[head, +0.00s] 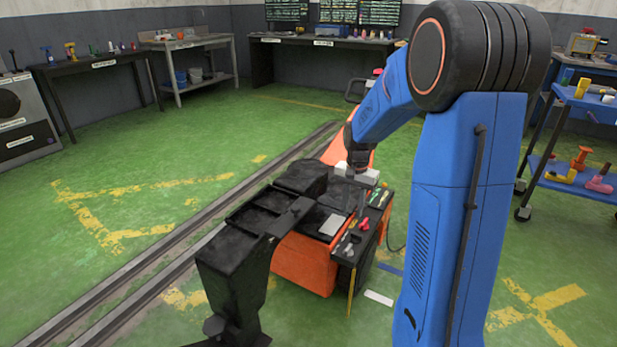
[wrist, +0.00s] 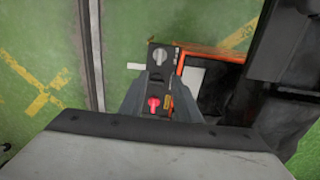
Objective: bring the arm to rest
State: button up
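My blue arm reaches out over an orange and black machine (head: 303,262) in the head view. My gripper (head: 357,200) hangs downward from its pale body above the machine's black side shelf (head: 345,256); its fingers are small and hard to make out there. In the wrist view my gripper (wrist: 160,84) shows two grey fingers spread apart, with nothing seen held between them. Below and between the fingers lies the dark shelf with a red item (wrist: 153,104) and a grey round knob-like item (wrist: 159,56). I cannot tell the exact height of the fingertips above it.
A black tray section (head: 265,212) extends left from the machine. Floor rails (head: 150,278) run along its left. A blue cart (head: 575,165) with tools stands at the right. Benches (head: 100,62) line the back wall. Open green floor lies at the left.

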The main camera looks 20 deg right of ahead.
jog(key=s+a+r+n+t, duration=0.1)
jog(key=s+a+r+n, duration=0.1)
jog(key=s+a+r, duration=0.35)
jog(key=s+a+r+n+t, duration=0.1)
jog(key=s+a+r+n, duration=0.2)
jog(key=s, duration=0.5)
jog(key=s+a+r+n+t, duration=0.1)
jog(key=s+a+r+n, duration=0.1)
jog(key=s+a+r, duration=0.4)
jog(key=s+f+n+t, duration=0.1)
jog(key=s+n, duration=0.2)
jog(key=s, duration=0.7)
jog(key=shift+s+a+f+n+t, duration=0.25)
jog(key=shift+a+f+n+t, duration=0.05)
jog(key=shift+a+t, duration=0.1)
